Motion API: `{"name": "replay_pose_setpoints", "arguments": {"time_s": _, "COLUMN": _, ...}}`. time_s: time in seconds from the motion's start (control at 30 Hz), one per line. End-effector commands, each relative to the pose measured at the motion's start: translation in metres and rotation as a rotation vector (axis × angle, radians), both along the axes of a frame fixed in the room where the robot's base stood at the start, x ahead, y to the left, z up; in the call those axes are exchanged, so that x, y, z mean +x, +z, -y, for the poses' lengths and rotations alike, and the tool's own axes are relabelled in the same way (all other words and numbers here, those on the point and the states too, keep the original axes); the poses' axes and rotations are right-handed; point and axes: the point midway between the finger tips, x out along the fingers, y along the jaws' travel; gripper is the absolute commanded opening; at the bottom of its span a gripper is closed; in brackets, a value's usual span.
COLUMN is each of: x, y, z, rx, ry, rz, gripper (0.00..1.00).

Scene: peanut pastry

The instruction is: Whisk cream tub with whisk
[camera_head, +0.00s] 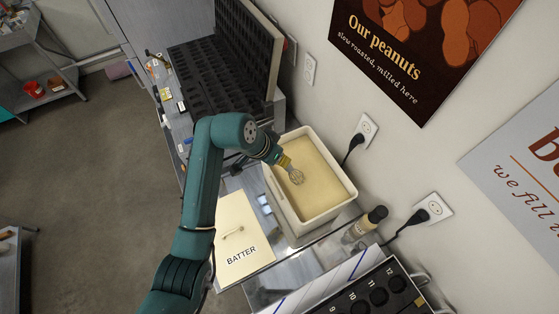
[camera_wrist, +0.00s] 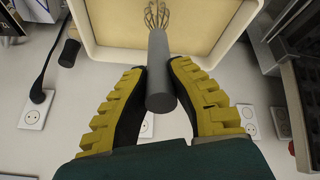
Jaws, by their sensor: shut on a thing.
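A white rectangular tub (camera_head: 345,198) holds a smooth pale cream-coloured mass and stands against the wall. My gripper (camera_head: 283,160) is over the left part of the tub, shut on the whisk (camera_head: 296,176). The whisk's wire head is over the cream; I cannot tell whether it touches the surface. In the wrist view my gripper (camera_wrist: 158,95) has its yellow-backed fingers on either side of the grey handle of the whisk (camera_wrist: 158,65). The wire loops point toward the tub (camera_wrist: 100,45), and the cream fills the top of that view.
A black moulded plate machine (camera_head: 225,75) is behind. A numbered panel (camera_head: 375,295) is in front. Plugs and cables (camera_head: 357,142) hang at the wall.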

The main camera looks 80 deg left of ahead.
Motion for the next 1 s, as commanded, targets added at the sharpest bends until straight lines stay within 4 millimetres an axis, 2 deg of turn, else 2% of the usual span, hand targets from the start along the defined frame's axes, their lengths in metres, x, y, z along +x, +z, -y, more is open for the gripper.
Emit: {"name": "replay_pose_setpoints", "arguments": {"time_s": 1.0, "x": 0.000, "y": 0.091, "z": 0.000, "rx": 0.002, "ry": -0.002, "rz": 0.001, "gripper": 0.00}}
